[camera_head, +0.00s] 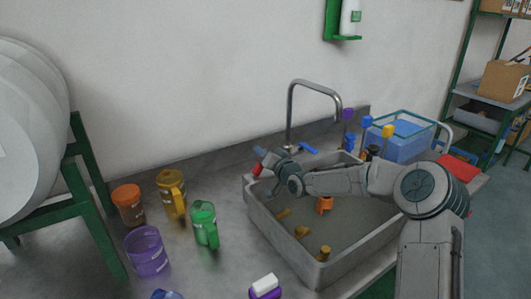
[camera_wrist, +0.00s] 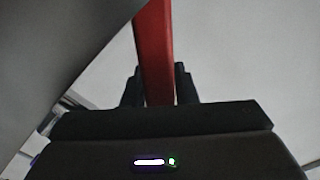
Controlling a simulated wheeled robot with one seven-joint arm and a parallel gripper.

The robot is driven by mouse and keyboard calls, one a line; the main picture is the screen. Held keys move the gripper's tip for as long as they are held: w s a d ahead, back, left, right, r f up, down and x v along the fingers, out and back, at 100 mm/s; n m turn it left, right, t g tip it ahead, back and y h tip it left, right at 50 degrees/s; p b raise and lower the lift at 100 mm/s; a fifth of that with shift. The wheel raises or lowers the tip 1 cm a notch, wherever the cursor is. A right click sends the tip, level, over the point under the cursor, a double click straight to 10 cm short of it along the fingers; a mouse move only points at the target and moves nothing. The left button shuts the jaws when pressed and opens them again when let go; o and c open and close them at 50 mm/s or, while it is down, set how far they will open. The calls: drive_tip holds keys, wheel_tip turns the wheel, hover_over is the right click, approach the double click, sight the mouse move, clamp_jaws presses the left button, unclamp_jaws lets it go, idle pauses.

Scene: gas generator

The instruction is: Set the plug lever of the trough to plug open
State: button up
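The trough (camera_head: 285,248) is a grey sink basin set in the worktop. A red lever (camera_head: 257,169) shows at its back left rim. My gripper (camera_head: 266,171) is at this lever, partly hidden by my wrist. In the wrist view, the red lever (camera_wrist: 155,45) runs down between the two dark fingers of my gripper (camera_wrist: 159,88). The fingers lie close on both sides of it, with no clear gap. The lower end of the lever is hidden behind the gripper body. The plug itself is not distinguishable.
A curved faucet (camera_head: 290,112) rises behind the trough. An orange piece (camera_head: 323,204) and several yellowish pieces (camera_head: 302,231) are in the basin. An orange cup (camera_head: 129,205), yellow jug (camera_head: 172,193), green jug (camera_head: 204,224) and purple cup (camera_head: 147,252) stand left. A blue bin (camera_head: 405,147) is right.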

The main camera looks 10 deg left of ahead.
drive_tip(key=shift+o, duration=1.2)
drive_tip(key=b+v, duration=0.1)
drive_tip(key=v, duration=1.2)
drive_tip(key=shift+s+d, duration=0.3)
